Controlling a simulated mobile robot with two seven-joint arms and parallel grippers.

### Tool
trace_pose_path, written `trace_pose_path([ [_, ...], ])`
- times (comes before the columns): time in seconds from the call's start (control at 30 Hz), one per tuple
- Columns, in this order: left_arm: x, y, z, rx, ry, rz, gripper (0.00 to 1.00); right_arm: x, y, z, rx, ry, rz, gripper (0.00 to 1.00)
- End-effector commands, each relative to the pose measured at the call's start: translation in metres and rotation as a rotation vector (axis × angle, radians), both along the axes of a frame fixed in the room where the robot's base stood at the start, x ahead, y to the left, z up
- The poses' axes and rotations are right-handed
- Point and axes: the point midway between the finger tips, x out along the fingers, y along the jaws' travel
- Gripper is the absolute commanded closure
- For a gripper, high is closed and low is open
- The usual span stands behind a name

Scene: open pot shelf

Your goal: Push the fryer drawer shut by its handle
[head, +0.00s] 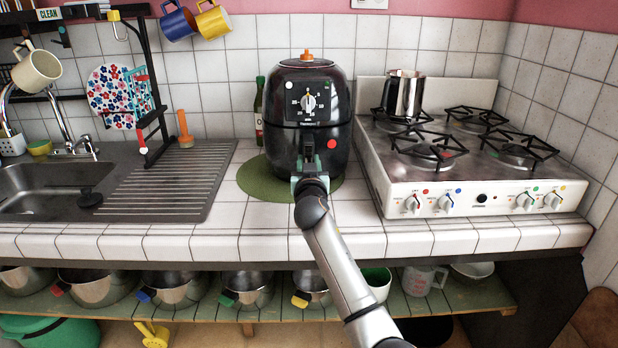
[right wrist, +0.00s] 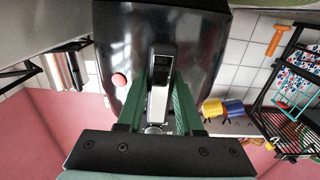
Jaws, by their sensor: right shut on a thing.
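The black fryer (head: 280,85) stands upright on a green round mat (head: 260,183) on the tiled counter. Its drawer (head: 283,145) is the lower front part. The drawer looks about flush with the body, but any small gap is hard to see from the front. The handle (head: 308,147) sticks out from the drawer front. My right gripper (head: 309,172) is at the handle, its fingers partly hidden by my wrist. In the right wrist view the green fingers lie on both sides of the handle (right wrist: 161,65), shut on it. My left gripper is in neither view.
The white stove (head: 480,180) with a metal pot (head: 404,95) stands right of the fryer. A green bottle (head: 259,110) is behind its left side. The sink drainboard (head: 175,185) is further left. Pans sit on the shelf below (head: 400,310).

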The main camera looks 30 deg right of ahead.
Motion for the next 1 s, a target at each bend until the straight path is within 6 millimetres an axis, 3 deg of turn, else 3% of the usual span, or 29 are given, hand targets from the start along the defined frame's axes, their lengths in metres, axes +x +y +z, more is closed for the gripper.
trace_pose_path([
  [0.53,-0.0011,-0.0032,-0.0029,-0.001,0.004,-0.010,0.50,0.0060,-0.0055,0.0036,-0.003,-0.005,-0.002,1.00],
  [0.57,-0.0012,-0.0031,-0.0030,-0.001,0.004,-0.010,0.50,0.0060,-0.0055,0.0038,-0.003,-0.005,-0.002,0.64],
  [0.8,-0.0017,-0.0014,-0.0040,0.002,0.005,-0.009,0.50,0.0059,-0.0044,0.0016,-0.002,-0.003,-0.001,0.37],
  [1.0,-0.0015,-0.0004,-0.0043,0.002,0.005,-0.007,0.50,0.0057,-0.0039,0.0004,-0.001,0.000,-0.001,0.35],
])
